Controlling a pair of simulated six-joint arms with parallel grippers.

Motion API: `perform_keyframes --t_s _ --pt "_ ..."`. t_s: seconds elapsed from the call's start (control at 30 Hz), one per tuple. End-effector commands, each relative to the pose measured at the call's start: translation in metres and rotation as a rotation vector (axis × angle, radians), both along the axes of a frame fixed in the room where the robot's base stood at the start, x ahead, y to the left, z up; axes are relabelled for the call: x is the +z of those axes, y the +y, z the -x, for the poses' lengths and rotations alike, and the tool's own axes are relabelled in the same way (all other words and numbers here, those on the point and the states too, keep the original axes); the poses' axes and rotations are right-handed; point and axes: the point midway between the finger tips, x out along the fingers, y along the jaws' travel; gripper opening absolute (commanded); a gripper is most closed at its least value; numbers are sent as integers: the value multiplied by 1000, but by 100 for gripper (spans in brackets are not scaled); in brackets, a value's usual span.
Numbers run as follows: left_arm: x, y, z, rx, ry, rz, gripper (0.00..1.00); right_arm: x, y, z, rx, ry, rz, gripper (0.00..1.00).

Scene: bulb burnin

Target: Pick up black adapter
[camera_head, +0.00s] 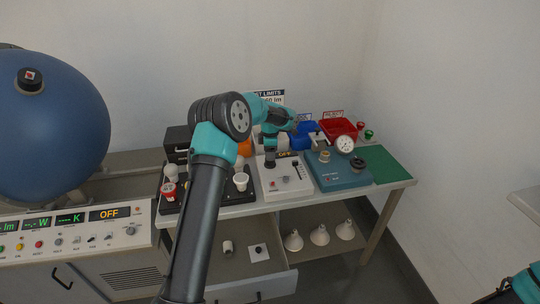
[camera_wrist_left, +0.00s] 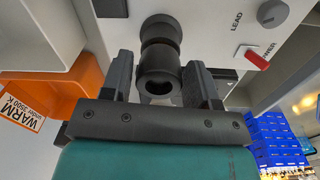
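The black adapter (camera_wrist_left: 160,72) is a stepped dark cylinder with a hollow end facing the camera in the left wrist view. It stands out from a white panel. My left gripper (camera_wrist_left: 160,82) has one finger on each side of it, with a narrow gap on the left; contact on the right is unclear.
A blue box (camera_head: 336,173) with a gauge stands right of the tester. Blue (camera_head: 304,134) and red (camera_head: 339,128) bins are behind. A black tray with bulbs is left. An orange bin (camera_wrist_left: 88,75) is close to the left finger. The green mat (camera_head: 388,165) is mostly clear.

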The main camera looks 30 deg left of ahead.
Motion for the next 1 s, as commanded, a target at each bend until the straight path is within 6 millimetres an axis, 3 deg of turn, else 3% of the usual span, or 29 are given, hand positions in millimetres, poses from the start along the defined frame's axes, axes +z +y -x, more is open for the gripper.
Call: perform_keyframes --t_s 0.37,0.73,1.0 --pt "0 0 0 0 0 0 19 0 0 0 0 0 0 43" --pt "5 0 0 0 -1 0 19 0 0 0 0 0 0 43" --pt "30 0 0 0 -2 0 19 0 0 0 0 0 0 43"
